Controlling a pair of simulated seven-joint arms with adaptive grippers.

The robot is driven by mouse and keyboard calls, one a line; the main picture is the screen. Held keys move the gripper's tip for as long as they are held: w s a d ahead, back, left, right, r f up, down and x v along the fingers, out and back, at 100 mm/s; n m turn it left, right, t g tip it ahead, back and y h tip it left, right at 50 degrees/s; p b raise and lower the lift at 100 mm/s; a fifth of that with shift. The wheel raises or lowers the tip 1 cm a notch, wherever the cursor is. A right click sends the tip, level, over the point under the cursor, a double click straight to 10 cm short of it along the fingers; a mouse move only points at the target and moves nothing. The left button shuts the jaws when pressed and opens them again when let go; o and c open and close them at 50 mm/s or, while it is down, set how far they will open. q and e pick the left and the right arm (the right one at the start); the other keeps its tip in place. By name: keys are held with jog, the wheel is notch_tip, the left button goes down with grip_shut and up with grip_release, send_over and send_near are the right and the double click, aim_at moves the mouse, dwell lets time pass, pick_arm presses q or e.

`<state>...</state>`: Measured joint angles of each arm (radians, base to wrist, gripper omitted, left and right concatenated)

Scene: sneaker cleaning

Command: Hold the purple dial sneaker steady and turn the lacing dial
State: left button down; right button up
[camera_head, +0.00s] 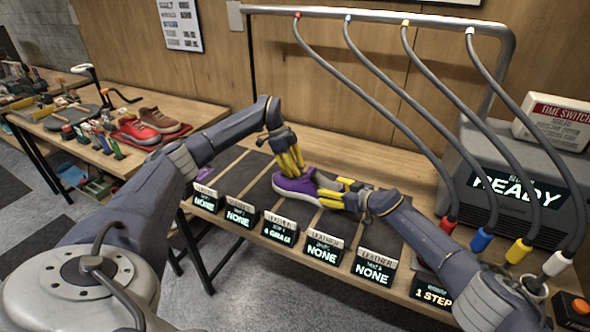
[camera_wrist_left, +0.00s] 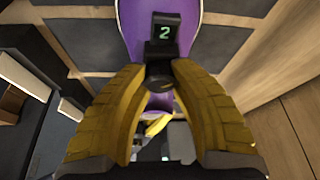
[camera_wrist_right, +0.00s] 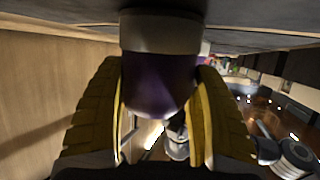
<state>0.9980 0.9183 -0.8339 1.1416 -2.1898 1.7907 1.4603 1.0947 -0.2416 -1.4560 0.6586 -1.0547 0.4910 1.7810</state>
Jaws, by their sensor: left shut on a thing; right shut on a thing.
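The purple dial sneaker (camera_head: 291,188) with its pale sole lies on the bench, toe towards the front left. My left gripper (camera_head: 299,172) comes down on it from above. In the left wrist view its yellow fingers (camera_wrist_left: 159,72) are shut on the dark round lacing dial (camera_wrist_left: 158,78), beside a small dark display (camera_wrist_left: 164,30) reading a green 2. My right gripper (camera_head: 322,190) reaches in level from the right. In the right wrist view its fingers (camera_wrist_right: 160,72) close on both sides of the sneaker's purple heel (camera_wrist_right: 160,85).
Labelled display blocks (camera_head: 322,252) line the bench's front edge. A grey machine (camera_head: 515,170) reading READY stands at the right, with coloured hoses hanging from a metal frame (camera_head: 400,13). Another table at the left holds red and brown shoes (camera_head: 140,131) and tools.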

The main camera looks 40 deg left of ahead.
pick_arm(q)
jog(key=m+g, duration=0.1)
jog(key=m, duration=0.3)
jog(key=shift+g, duration=0.3)
jog(key=m+g, duration=0.1)
jog(key=m, duration=0.3)
jog(key=shift+w+a+f+m+g, duration=0.1)
jog(key=shift+m+g, duration=0.3)
jog(key=shift+m, duration=0.3)
jog(key=c, duration=1)
grip_release()
jog(key=shift+o, duration=0.2)
jog(key=v, duration=1.2)
